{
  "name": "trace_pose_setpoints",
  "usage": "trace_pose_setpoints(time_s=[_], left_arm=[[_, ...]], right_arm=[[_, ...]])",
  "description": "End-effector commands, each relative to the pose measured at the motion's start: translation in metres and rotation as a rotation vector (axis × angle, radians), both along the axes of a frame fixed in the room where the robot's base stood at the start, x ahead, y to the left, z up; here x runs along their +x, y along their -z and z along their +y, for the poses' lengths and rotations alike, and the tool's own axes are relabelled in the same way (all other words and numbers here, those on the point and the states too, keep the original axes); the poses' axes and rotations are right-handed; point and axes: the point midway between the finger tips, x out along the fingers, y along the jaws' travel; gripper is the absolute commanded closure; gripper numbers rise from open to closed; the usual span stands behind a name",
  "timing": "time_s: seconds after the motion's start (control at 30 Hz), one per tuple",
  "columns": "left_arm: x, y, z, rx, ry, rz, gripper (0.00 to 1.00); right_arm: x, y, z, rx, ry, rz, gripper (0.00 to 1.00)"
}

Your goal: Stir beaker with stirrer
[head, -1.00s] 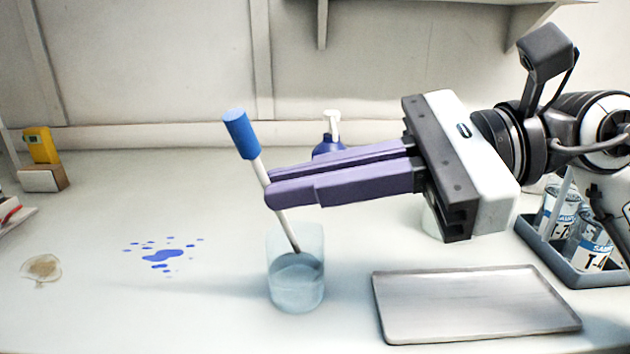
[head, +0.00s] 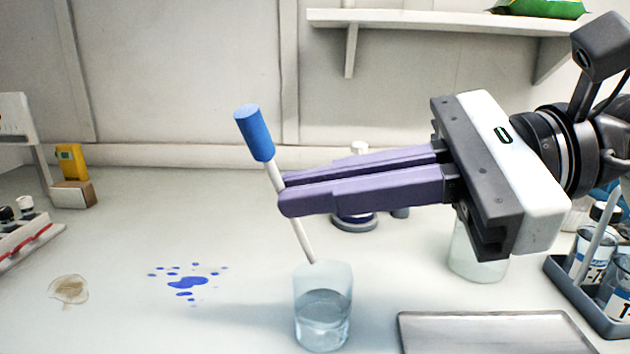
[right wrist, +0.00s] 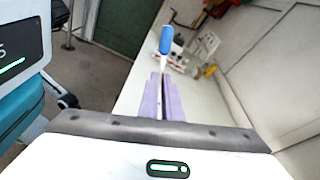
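The stirrer is a white rod with a blue handle (head: 255,133). It tilts, handle up and to the left. My right gripper (head: 286,193) is shut on the rod below the handle. The clear glass beaker (head: 323,308) stands on the bench below, part filled with pale bluish liquid. The rod's lower tip is at about the height of the beaker's rim, above the liquid; whether it is just inside the rim I cannot tell. In the right wrist view the blue handle (right wrist: 166,40) shows beyond the fingertips. My left gripper is not in view.
A metal tray (head: 490,322) lies right of the beaker. Another glass vessel (head: 478,262) and a rack of labelled bottles (head: 590,300) stand further right. A blue spill (head: 187,282) and a brownish stain (head: 68,289) mark the left bench. A shelf (head: 440,22) hangs at the back.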

Motion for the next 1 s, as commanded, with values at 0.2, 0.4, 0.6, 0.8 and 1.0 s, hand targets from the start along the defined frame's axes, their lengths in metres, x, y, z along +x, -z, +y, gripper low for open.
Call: trace_pose_setpoints(time_s=[0.2, 0.4, 0.6, 0.8, 1.0], left_arm=[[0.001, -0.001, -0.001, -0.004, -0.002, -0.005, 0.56], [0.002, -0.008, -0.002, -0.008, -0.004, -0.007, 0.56], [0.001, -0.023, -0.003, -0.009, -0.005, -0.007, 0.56], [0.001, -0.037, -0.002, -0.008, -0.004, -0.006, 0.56], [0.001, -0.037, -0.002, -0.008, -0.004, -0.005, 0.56]], right_arm=[[0.001, 0.006, 0.002, -0.001, -0.003, 0.012, 1.0], [0.001, -0.002, 0.002, -0.001, -0.003, 0.011, 1.0], [0.001, -0.024, 0.002, -0.001, -0.003, 0.007, 1.0], [0.0, -0.045, 0.002, -0.001, -0.003, 0.004, 1.0], [0.0, -0.048, 0.002, -0.001, -0.003, 0.005, 1.0]])
